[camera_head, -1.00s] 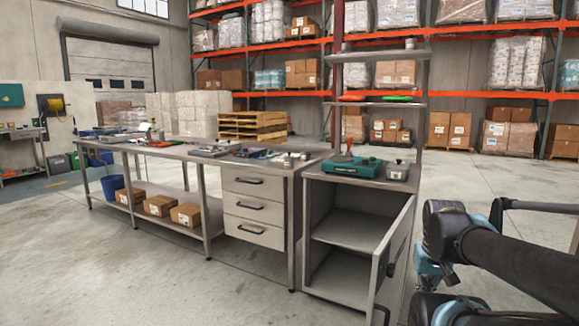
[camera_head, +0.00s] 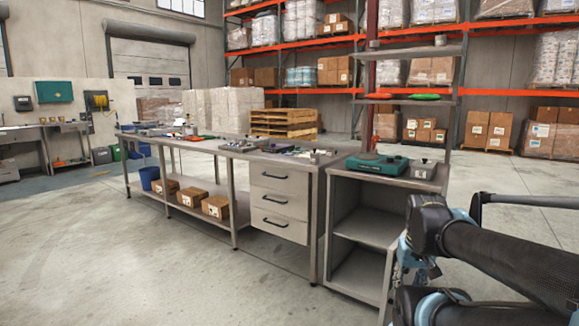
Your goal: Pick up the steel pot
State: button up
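A small grey metal vessel with a dark knob on top (camera_head: 423,168) stands on the right end of the cabinet top (camera_head: 345,171), beside a teal scale (camera_head: 377,165). It may be the steel pot, but it is too small to be sure. A small grey cylinder (camera_head: 440,40) also stands on the upper shelf above. My arm fills the lower right of the picture. My gripper's fingers cannot be made out there, and no grasp shows.
An open-front cabinet (camera_head: 341,250) stands beside a long workbench (camera_head: 225,147) with drawers and several cluttered items on top. Cartons (camera_head: 192,197) and a blue bucket (camera_head: 150,177) sit on its lower shelf. The floor in front is clear. Pallet racks stand behind.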

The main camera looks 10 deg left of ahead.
aim_at(314, 160)
jog(key=u, duration=2)
jog(key=i, duration=2.4)
jog(key=z, duration=3)
